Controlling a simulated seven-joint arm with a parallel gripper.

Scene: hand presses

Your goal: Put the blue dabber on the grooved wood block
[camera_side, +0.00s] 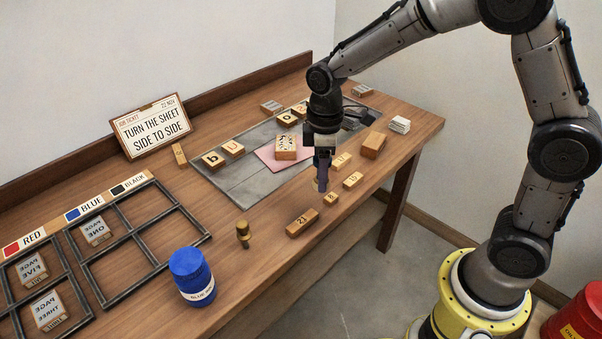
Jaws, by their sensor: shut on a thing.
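My gripper (322,158) points down over the near side of the table, right of the middle. It is shut on a narrow, dark blue-purple thing (323,172), which looks like the blue dabber, though the jaws hide part of it. A pale round edge shows beside its lower end. I cannot tell whether its lower end touches the table. A plain brown wood block (373,146) lies to the right of my gripper; its grooves are too small to make out, so I cannot be sure it is the grooved one.
A carved block (286,143) sits on a pink sheet (268,158) on the grey plate (235,178). Several numbered blocks, including a long one (302,222), lie near the front edge. A small brass-coloured upright thing (243,235) and a blue ink pot (192,277) stand left.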

